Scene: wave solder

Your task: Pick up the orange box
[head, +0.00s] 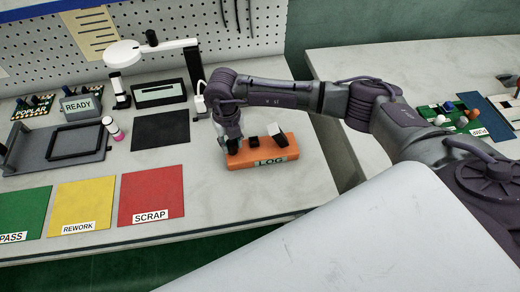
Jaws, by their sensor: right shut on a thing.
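The orange box (297,159), a long low block with a "LOG" label on its front, sits on the bench near its right end. A black item and a white item stand up from its top. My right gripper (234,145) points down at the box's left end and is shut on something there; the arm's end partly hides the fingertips. I cannot tell whether it grips the box itself or a dark piece at that end. My left gripper is not in view.
Green (22,212), yellow (87,205) and red (152,195) mats lie along the front left. A black mat (160,131), a grey tray fixture (25,158), a white lamp (135,52) and a pegboard (250,42) are behind. A second bench (350,62) stands right, across a gap.

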